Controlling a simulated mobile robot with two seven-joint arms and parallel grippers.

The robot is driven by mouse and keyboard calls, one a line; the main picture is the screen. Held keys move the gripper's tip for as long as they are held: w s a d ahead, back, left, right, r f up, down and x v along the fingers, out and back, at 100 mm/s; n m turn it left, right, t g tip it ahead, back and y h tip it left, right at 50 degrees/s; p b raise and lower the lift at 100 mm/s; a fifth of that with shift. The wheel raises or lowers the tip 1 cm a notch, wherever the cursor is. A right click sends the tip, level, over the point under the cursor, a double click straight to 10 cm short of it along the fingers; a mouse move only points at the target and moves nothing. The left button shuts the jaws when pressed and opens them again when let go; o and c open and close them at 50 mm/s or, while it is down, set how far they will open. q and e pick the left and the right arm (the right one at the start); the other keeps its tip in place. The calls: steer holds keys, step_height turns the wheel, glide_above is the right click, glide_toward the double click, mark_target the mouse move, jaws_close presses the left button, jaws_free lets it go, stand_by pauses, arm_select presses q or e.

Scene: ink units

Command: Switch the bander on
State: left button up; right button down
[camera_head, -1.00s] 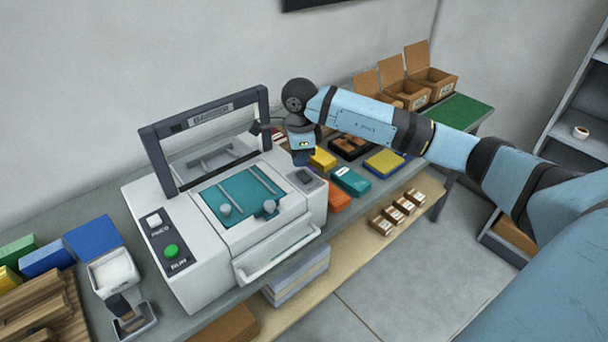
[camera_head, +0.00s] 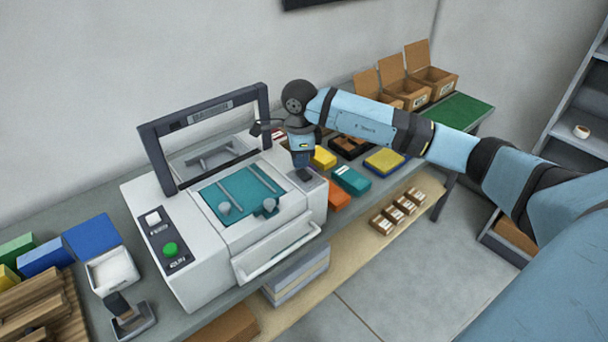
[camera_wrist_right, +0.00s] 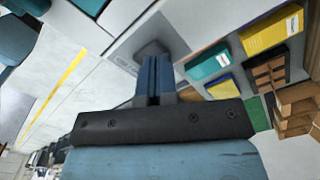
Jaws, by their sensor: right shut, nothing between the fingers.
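The bander (camera_head: 222,215) is a white machine on the bench with a dark upright frame, a teal top plate and a front handle. A panel on its left bears a white button (camera_head: 152,219) and a green button (camera_head: 170,249). A dark rocker switch (camera_head: 304,175) sits on a grey plate at its right end. My right gripper (camera_head: 302,161) is shut and empty, pointing down right at the switch. In the right wrist view the fingertips (camera_wrist_right: 154,64) overlap the switch (camera_wrist_right: 151,48); I cannot tell whether they touch it. My left gripper is not in view.
A teal box (camera_head: 351,180), an orange box (camera_head: 339,197) and yellow boxes lie right of the bander. Open cardboard boxes (camera_head: 432,78) stand at the back right. A white container (camera_head: 112,271) and wooden strips (camera_head: 40,308) lie on the left.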

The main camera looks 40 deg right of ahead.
mark_target(300, 170)
steer(key=shift+f+b, duration=0.5)
steer(key=shift+f, duration=0.45)
steer(key=shift+r+p, duration=1.75)
steer(key=shift+r, duration=1.85)
